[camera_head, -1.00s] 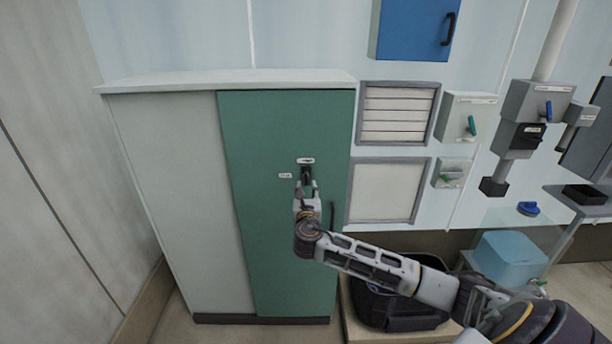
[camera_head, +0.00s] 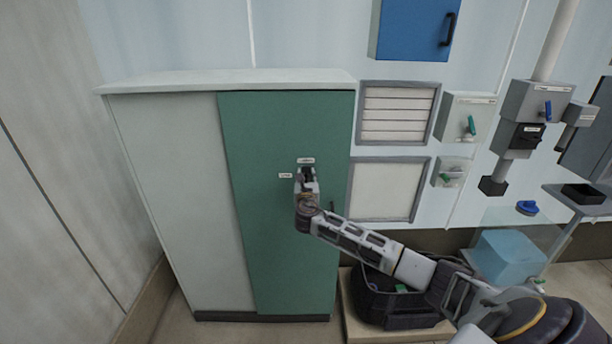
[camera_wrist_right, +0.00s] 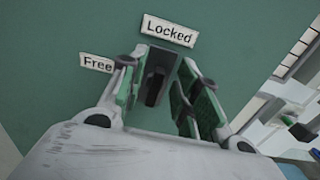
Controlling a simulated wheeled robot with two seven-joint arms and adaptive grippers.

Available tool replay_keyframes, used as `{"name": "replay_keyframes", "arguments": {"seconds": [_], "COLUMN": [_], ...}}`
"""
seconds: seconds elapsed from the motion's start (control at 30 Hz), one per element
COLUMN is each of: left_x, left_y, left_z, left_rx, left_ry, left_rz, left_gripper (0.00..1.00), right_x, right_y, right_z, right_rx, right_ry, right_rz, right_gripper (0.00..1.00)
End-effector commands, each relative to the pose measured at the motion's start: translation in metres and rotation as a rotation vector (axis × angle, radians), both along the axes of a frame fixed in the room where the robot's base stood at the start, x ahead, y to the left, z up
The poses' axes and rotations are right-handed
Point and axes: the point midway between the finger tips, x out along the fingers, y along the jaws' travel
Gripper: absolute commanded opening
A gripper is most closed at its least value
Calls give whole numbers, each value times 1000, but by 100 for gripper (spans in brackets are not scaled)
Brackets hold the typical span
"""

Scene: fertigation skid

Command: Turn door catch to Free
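The door catch is a small dark upright piece (camera_wrist_right: 155,80) on the green cabinet door (camera_head: 270,250); in the head view it shows just above my gripper (camera_head: 307,173). In the right wrist view the "Locked" label (camera_wrist_right: 169,30) is above the catch and the "Free" label (camera_wrist_right: 96,62) is to its left. The catch stands upright, toward "Locked". My right gripper (camera_wrist_right: 165,95) is open, with its green-padded fingers on either side of the catch. A gap shows on the right side; contact on the left cannot be told. My left gripper is not in view.
A dark door handle (camera_head: 332,208) is beside my right wrist. Wall panels and a switch box (camera_head: 467,118) are right of the cabinet. A black open bin (camera_head: 400,305) stands on the floor below my forearm, with a light blue container (camera_head: 508,258) farther right.

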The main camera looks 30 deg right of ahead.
Motion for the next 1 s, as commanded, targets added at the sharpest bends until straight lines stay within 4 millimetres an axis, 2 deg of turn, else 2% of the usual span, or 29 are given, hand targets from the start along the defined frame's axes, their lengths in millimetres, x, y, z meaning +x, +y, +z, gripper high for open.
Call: {"name": "replay_keyframes", "arguments": {"seconds": [0.23, 0.6, 0.67, 0.87, 1.0], "left_x": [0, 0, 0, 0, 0], "left_y": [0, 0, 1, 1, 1], "left_z": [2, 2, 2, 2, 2], "left_rx": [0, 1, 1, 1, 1], "left_ry": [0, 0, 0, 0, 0], "left_rz": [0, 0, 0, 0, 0], "left_gripper": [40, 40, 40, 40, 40], "right_x": [11, 13, 13, 13, 12], "right_y": [-7, -8, -8, -8, -8], "right_z": [1, 0, 0, 0, 0], "right_rx": [1, 1, 1, 1, 2], "right_ry": [-1, -1, -1, -1, -1], "right_rz": [0, 1, 1, 1, 1], "right_gripper": [32, 32, 27, 1, 0]}}
